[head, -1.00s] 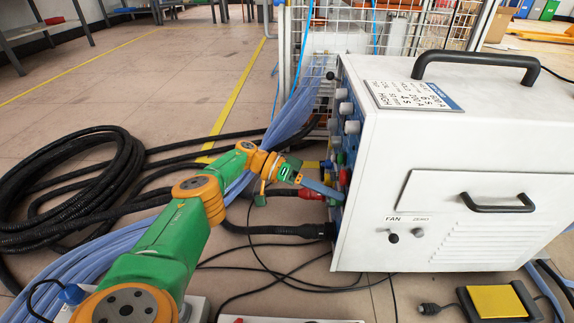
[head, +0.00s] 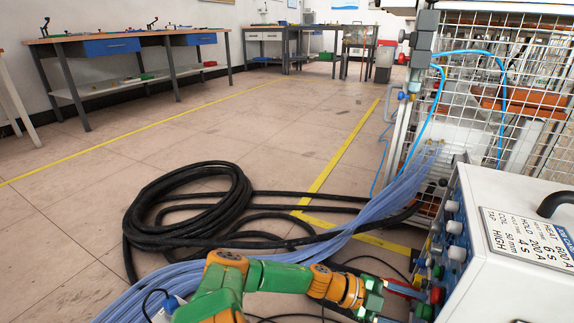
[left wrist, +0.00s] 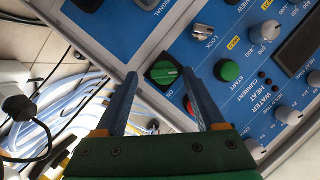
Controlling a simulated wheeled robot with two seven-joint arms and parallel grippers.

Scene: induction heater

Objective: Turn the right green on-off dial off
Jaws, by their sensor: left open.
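The white induction heater (head: 535,255) stands at the right of the head view, its blue control panel facing left. In the left wrist view a green dial (left wrist: 164,73) with a ridged knob and an ON label lies just beyond my fingertips, between them in the picture. Contact with it cannot be told. My left gripper (left wrist: 160,75) is open and empty, its two blue fingers pointing at the panel; in the head view it is at the panel's lower part (head: 408,290). My right gripper is not in view.
A round green START button (left wrist: 227,70) and a grey LOCK knob (left wrist: 203,31) sit right of the dial. A red button (left wrist: 190,106) is partly hidden by the right finger. Black hose (head: 190,215) and blue cables (head: 330,240) lie on the floor left of the heater.

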